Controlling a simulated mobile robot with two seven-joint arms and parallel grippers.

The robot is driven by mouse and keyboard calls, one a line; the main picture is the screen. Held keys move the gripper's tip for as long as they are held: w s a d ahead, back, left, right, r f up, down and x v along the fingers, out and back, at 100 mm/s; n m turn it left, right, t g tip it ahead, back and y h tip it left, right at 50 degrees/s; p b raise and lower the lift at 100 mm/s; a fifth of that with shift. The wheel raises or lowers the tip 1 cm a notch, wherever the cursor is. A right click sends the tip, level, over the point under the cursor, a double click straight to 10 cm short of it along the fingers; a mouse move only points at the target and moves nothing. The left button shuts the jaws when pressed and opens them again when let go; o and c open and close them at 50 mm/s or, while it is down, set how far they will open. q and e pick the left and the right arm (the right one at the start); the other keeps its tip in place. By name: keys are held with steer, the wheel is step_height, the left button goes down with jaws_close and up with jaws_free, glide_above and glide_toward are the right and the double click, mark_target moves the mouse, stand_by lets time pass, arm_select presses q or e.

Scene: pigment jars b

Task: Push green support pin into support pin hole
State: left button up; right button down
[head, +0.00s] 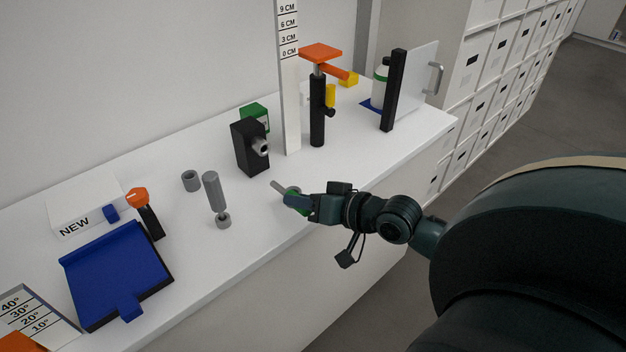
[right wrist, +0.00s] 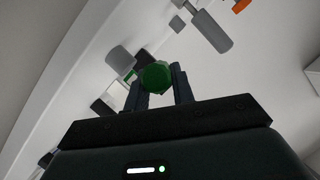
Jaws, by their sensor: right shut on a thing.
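My right gripper (head: 298,200) is shut on the green support pin (head: 293,192) above the front part of the white counter. The pin's grey shaft (head: 279,186) points left, toward the back of the counter. In the right wrist view the pin's round green end (right wrist: 155,76) shows between the two fingers (right wrist: 160,90). A black post (head: 317,110) with an orange top (head: 321,52) stands further right. I cannot make out the support pin hole. My left gripper is not in view.
A blue tray (head: 115,270) lies at front left. A tall scale (head: 290,90) and a panel with a handle (head: 415,85) stand at the back.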

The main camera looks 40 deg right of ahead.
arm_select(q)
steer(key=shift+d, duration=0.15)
arm_select(e)
steer(key=shift+m, duration=0.8)
steer(key=d+r, duration=0.1)
steer(key=w+d+r, duration=0.1)
steer(key=d, duration=0.1)
steer(key=shift+d, duration=0.3)
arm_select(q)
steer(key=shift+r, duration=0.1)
arm_select(e)
steer(key=shift+r, duration=0.1)
steer(key=shift+w+a+p, duration=0.15)
steer(key=shift+w+p, duration=0.1)
steer(key=shift+w, duration=1.2)
steer(key=shift+w+a+p, duration=0.1)
steer(key=shift+w+p, duration=0.1)
steer(key=shift+w, duration=1.25)
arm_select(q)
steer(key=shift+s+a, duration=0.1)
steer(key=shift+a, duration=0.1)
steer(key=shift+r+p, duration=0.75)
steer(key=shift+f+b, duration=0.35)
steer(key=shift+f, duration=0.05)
arm_select(e)
steer(key=shift+w+a, duration=0.15)
steer(key=shift+w, duration=1.8)
